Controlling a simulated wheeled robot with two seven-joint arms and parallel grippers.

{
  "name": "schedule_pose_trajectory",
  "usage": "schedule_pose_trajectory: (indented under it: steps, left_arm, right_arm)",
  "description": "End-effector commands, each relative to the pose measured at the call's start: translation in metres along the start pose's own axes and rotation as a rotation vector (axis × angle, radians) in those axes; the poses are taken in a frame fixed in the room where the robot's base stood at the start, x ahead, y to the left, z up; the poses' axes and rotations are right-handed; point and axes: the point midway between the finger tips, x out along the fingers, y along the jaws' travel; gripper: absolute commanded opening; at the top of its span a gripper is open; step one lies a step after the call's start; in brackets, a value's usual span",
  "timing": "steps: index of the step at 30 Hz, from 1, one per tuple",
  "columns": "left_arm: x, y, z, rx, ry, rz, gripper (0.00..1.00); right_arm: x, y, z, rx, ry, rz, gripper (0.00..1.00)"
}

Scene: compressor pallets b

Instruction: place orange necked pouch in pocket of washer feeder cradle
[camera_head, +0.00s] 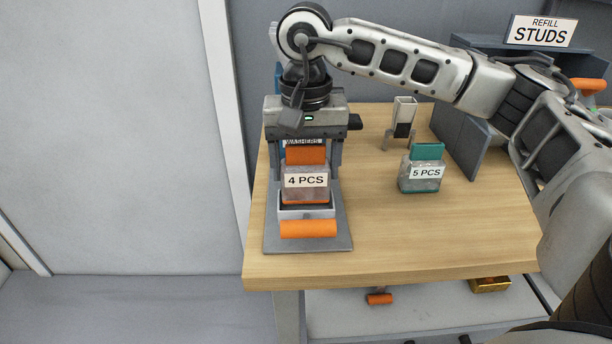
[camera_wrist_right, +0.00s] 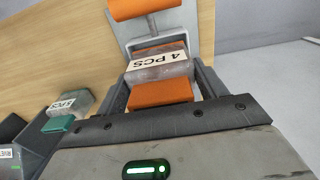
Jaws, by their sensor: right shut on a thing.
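The orange necked pouch (camera_head: 305,190) is a clear pouch labelled "4 PCS" with an orange neck on top. My right gripper (camera_head: 306,153) points down over it and is shut on the orange neck, which also shows between the fingers in the wrist view (camera_wrist_right: 160,94). The washer feeder cradle (camera_head: 340,235) is a grey stand with a "WASHERS" sign, a light tray-like pocket and an orange front handle (camera_head: 308,229). The pouch is upright at the pocket; its lower edge is near the rim, and I cannot tell whether it rests inside. My left gripper is not in view.
A teal-necked "5 PCS" pouch (camera_head: 420,176) stands on the wooden table (camera_head: 450,240) to the right. Behind it are a small light-and-dark holder (camera_head: 403,118) and a grey panel (camera_head: 460,142). A "REFILL STUDS" sign (camera_head: 541,31) is at the back right. The front right tabletop is clear.

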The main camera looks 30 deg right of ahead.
Motion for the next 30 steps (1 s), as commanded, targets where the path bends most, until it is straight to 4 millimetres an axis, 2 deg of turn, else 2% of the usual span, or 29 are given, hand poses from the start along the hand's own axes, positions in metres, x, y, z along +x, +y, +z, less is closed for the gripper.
schedule_pose_trajectory:
  steps: [3,6,18,19,21,30]
  left_arm:
    - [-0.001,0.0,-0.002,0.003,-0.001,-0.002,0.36]
    - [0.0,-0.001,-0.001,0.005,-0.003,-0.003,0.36]
    - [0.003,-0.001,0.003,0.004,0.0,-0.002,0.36]
    - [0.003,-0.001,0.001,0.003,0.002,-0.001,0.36]
    - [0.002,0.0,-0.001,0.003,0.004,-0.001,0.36]
    - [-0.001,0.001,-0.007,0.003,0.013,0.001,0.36]
  right_arm:
    - [0.019,0.001,0.001,0.001,-0.003,0.003,0.48]
    - [0.027,0.001,0.001,0.001,-0.003,0.001,0.48]
    - [0.034,0.001,0.001,0.001,-0.002,0.0,0.48]
    - [0.034,0.001,0.001,0.001,-0.002,0.0,0.73]
    - [0.032,0.001,0.001,0.001,-0.001,0.0,0.92]
    - [0.03,0.001,0.001,0.001,-0.001,0.0,0.92]
